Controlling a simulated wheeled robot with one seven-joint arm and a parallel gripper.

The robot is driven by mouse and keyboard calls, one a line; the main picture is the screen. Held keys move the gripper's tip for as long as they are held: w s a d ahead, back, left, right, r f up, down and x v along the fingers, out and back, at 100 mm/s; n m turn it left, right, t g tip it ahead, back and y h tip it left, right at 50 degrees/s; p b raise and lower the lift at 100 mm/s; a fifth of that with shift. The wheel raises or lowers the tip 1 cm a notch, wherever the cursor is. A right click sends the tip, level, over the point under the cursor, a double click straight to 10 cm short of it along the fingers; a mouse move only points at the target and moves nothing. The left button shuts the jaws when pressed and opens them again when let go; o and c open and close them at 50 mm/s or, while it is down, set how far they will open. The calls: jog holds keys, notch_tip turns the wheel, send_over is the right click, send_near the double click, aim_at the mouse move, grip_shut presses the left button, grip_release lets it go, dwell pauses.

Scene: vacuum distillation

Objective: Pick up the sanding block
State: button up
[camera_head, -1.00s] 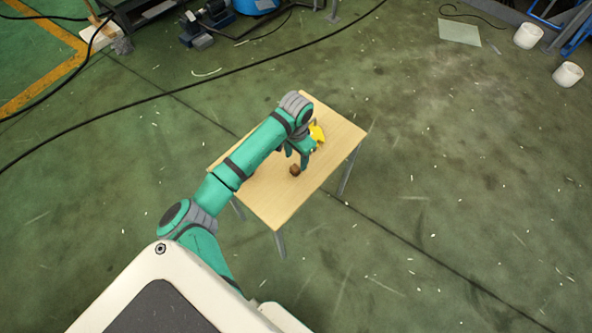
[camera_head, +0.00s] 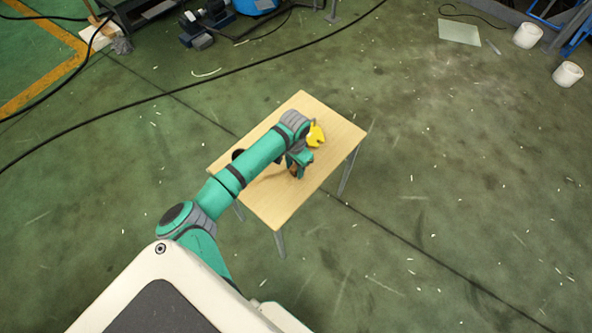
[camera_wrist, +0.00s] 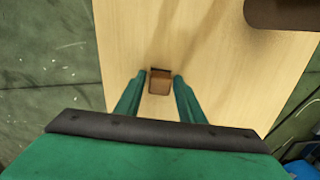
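The sanding block, a small brown block (camera_wrist: 160,84), stands on the wooden table in the wrist view. My gripper (camera_wrist: 161,75) has its two green fingers on either side of it, with narrow gaps showing, so it looks open around the block. In the head view my gripper (camera_head: 297,171) is low over the middle of the table. There the brown block (camera_head: 293,169) is mostly hidden by the fingers.
The light wooden table (camera_head: 278,205) stands on open green floor. A yellow object (camera_head: 316,136) lies on it beyond my gripper.

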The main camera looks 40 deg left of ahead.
aim_at(295, 168)
jog(key=c, duration=0.6)
jog(key=shift+c, duration=0.2)
jog(key=shift+r, duration=0.45)
notch_tip(295, 168, up, 2)
jog(key=shift+r, duration=0.25)
jog(key=s+d+r, duration=0.6)
jog(key=d+r, duration=0.3)
jog(key=d, duration=0.3)
jog(key=shift+s+d+r, duration=0.15)
jog(key=shift+s+r, duration=0.15)
jog(key=shift+o, duration=0.5)
jog(key=shift+w+d, duration=0.1)
